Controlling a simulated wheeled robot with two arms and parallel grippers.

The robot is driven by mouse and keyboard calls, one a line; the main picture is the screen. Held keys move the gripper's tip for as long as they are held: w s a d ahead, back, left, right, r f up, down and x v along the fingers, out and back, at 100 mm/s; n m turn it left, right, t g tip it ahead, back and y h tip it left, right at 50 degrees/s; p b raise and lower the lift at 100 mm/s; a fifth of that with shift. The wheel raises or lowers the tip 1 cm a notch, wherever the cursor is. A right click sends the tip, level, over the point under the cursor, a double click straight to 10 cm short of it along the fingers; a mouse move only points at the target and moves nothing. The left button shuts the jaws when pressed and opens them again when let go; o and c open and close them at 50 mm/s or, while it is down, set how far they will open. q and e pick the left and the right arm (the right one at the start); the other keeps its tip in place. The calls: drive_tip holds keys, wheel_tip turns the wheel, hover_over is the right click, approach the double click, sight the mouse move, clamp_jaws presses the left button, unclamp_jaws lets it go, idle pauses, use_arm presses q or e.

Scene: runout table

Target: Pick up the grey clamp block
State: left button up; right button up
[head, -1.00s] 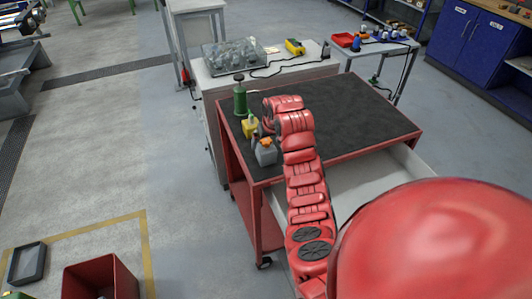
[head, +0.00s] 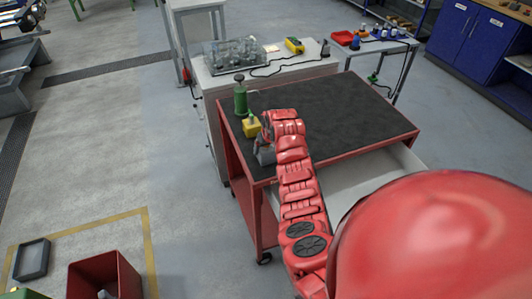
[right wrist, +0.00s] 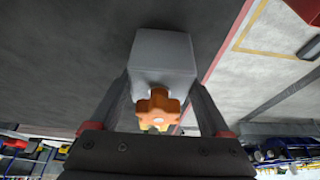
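The grey clamp block (head: 265,156) stands on the dark top of the red cart, near its left edge. It is partly hidden by my right gripper (head: 265,138), which has come down over it. In the right wrist view the block (right wrist: 163,58) lies between the two fingers of my right gripper (right wrist: 161,82), with its orange knob (right wrist: 157,107) facing the palm. The fingers are spread wide, one on each side of the block. I cannot see clearly whether they touch it. My left gripper is not in view.
The cart's dark top (head: 350,115) is clear to the right. An open drawer (head: 370,178) sticks out at the cart's front. A red bin (head: 105,275) is on the floor.

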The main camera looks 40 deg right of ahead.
clamp_jaws()
idle(0.4)
